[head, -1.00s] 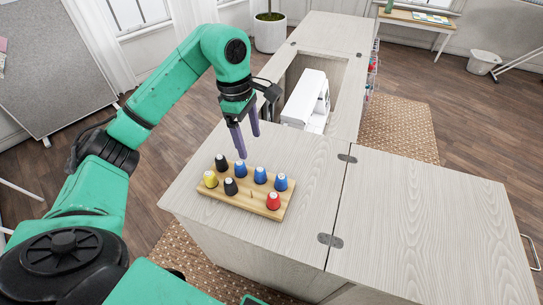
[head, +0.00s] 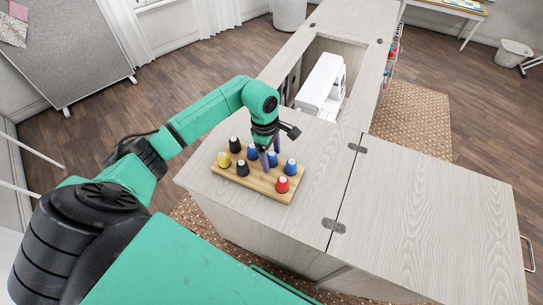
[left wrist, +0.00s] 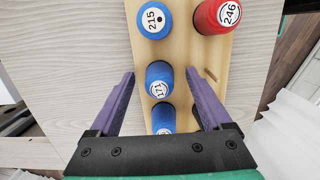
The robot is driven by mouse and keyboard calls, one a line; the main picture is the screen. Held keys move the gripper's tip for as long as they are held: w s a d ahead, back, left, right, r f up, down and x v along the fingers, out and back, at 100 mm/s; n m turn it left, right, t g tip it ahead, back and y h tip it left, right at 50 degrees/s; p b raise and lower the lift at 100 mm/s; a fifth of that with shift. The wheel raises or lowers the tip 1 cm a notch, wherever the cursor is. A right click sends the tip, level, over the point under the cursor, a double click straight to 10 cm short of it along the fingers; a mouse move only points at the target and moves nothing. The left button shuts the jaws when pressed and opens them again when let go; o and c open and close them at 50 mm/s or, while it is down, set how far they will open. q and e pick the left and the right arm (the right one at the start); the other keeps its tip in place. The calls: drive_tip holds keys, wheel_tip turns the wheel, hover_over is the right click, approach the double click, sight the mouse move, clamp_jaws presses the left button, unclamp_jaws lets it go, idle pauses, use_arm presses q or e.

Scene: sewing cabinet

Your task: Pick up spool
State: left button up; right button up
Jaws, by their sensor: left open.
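A wooden rack (head: 255,187) on the cabinet top holds several spools. The blue ones include a middle one labelled 171 (left wrist: 159,80), one labelled 215 (left wrist: 155,20) and a left one (head: 252,152). A red spool (head: 282,184), a yellow spool (head: 223,159) and two black spools (head: 235,144) also stand there. My left gripper (head: 270,158) is open and points down at the rack. In the left wrist view its purple fingers (left wrist: 160,77) lie either side of blue spool 171, with visible gaps. My right gripper is out of view.
A white sewing machine (head: 320,84) sits in the cabinet recess behind the rack. The cabinet top (head: 430,210) to the right is clear. In the left wrist view a bare peg (left wrist: 210,75) stands on the rack beside the right finger.

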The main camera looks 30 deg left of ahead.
use_arm(q)
clamp_jaws()
wheel_tip(320, 180, up, 14)
drive_tip(key=b, duration=0.2)
wheel_tip(320, 180, up, 6)
drive_tip(key=p, duration=0.1)
hover_over(272, 155)
drive_tip(key=shift+w+a, duration=0.2)
